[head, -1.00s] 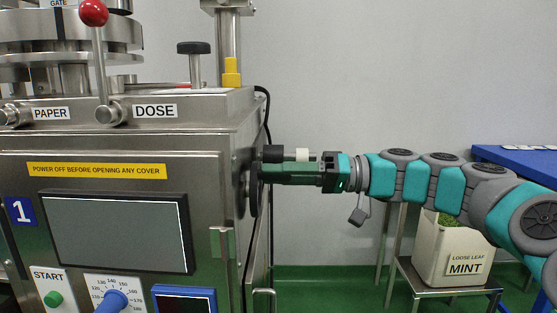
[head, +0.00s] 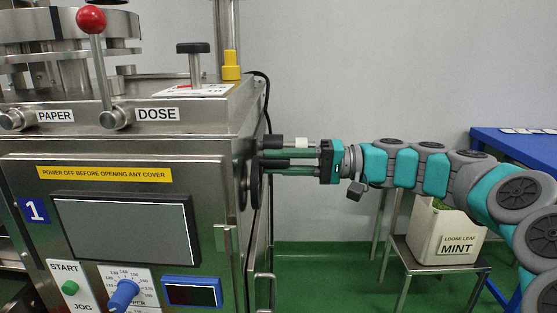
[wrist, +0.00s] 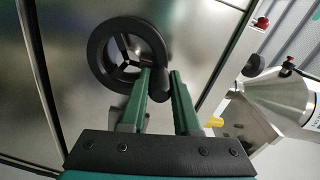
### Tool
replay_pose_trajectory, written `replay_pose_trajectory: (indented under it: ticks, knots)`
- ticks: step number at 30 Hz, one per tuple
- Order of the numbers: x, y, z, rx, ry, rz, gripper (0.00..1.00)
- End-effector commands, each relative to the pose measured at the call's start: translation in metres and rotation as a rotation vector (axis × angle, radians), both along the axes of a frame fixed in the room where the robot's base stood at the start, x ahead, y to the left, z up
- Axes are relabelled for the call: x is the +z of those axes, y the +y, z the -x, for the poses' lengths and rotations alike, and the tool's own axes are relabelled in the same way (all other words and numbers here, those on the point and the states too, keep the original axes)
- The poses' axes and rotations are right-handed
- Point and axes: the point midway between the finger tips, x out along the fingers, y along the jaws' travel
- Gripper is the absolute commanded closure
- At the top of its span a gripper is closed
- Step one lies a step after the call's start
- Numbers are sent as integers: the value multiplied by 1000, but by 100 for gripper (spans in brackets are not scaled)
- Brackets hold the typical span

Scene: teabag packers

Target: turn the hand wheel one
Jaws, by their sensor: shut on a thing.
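The hand wheel (head: 249,181) is a dark wheel on the right side of the steel machine marked 1, seen almost edge-on in the head view. In the wrist view, the hand wheel (wrist: 97,52) shows as a black ring with thin spokes, with a black handle (wrist: 161,84) at its lower right rim. My gripper (wrist: 160,76) has its two green fingers on either side of this handle, shut on it. In the head view, my gripper (head: 288,155) reaches in from the right; the exact contact is partly hidden there.
The machine (head: 200,145) carries a red-knobbed lever (head: 91,20). A mint bin (head: 441,230) stands on a steel stand at right, before a blue table (head: 500,142). The wrist view shows a steel canister (wrist: 281,95) at right.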

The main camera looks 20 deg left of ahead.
Motion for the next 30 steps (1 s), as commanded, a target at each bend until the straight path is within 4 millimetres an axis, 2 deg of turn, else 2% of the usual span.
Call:
replay_pose_trajectory:
  ticks: [10,11,18,30]
  knots:
    - [0,0,-1,-2,1,0,100]
    - [0,0,-1,-2,1,0,68]
    - [0,0,0,-1,1,0,41]
    - [-1,-6,-2,-2,0,0,41]
